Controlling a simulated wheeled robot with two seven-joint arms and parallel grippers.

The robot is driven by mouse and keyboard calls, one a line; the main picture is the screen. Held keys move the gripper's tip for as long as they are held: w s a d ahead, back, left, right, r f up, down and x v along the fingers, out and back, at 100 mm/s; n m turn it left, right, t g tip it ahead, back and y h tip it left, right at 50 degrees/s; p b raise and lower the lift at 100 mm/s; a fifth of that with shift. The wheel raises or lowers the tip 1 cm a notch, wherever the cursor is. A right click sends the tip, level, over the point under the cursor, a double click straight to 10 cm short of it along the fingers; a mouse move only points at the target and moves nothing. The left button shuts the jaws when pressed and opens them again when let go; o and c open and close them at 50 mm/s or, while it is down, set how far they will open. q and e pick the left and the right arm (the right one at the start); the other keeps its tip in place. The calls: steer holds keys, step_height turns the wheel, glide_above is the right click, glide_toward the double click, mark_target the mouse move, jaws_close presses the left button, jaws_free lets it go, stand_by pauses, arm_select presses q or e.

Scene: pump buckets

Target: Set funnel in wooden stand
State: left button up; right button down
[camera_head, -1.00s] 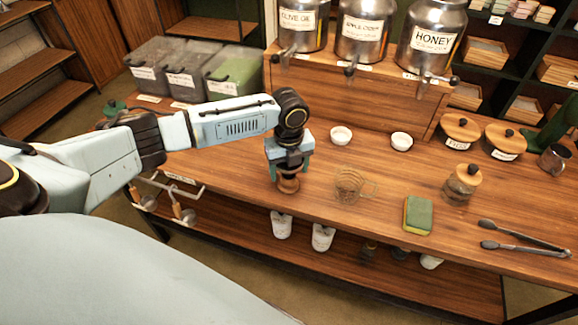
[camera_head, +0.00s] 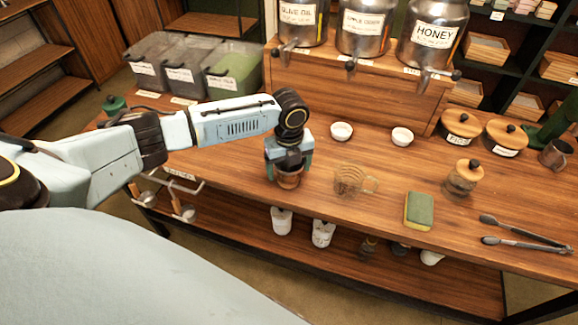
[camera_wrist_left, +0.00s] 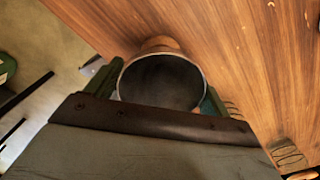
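The funnel (camera_wrist_left: 162,84) shows in the left wrist view as a round metal rim with a dark inside, between the two fingers of my left gripper (camera_wrist_left: 155,90). The fingers appear to press on opposite sides of the rim. In the head view my left gripper (camera_head: 289,170) points down over the front of the counter, with the funnel just at the wooden stand. A brown edge of the wooden stand (camera_wrist_left: 160,42) shows past the rim in the wrist view. The fingers and funnel hide most of the stand, so I cannot tell how fully the funnel sits in it. My right gripper is not in view.
A glass dripper (camera_head: 350,181) stands just right of my gripper on the counter (camera_head: 385,215). A sponge (camera_head: 419,211), a lidded jar (camera_head: 463,178) and tongs (camera_head: 525,232) lie farther right. Two white bowls (camera_head: 341,131) stand behind. Metal dispensers (camera_head: 362,30) stand on a raised shelf.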

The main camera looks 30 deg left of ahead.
arm_select(q)
steer(key=shift+o, duration=0.9)
step_height(320, 180, up, 13)
steer(key=p, duration=0.1)
steer(key=shift+r+p, duration=0.2)
steer(key=shift+p, duration=0.1)
